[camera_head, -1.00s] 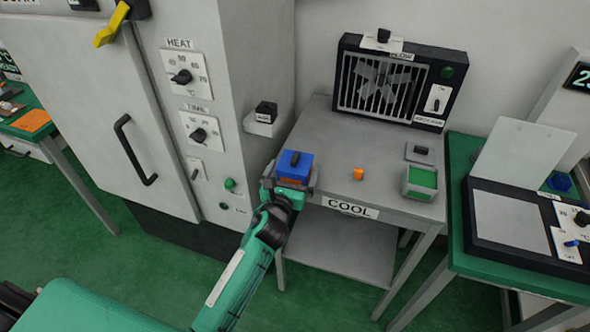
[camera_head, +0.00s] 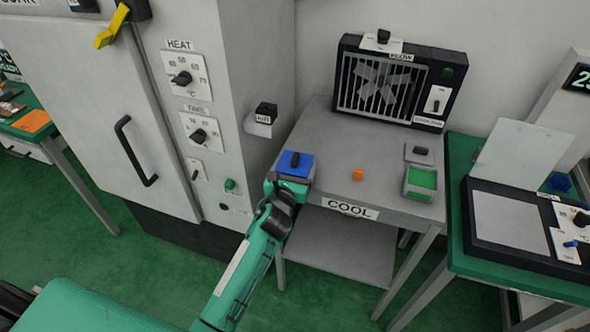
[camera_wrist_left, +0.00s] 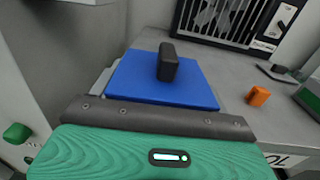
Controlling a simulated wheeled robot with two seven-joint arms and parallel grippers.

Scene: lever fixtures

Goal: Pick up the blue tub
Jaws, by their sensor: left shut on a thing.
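The blue tub (camera_head: 295,163) has a flat blue top with a dark upright knob. It is at the left front corner of the grey table marked COOL. In the left wrist view the blue top (camera_wrist_left: 140,82) lies just beyond my gripper. My left gripper (camera_head: 291,181) is at the tub's near side, shut on it; its fingers are mostly hidden. I cannot tell whether the tub is clear of the table top. My right gripper is not in view.
A small orange block (camera_head: 358,174) and a grey box with green inside (camera_head: 420,182) stand on the grey table (camera_head: 345,135). A fan unit (camera_head: 385,82) stands at its back. A tall grey cabinet (camera_head: 240,60) borders the left.

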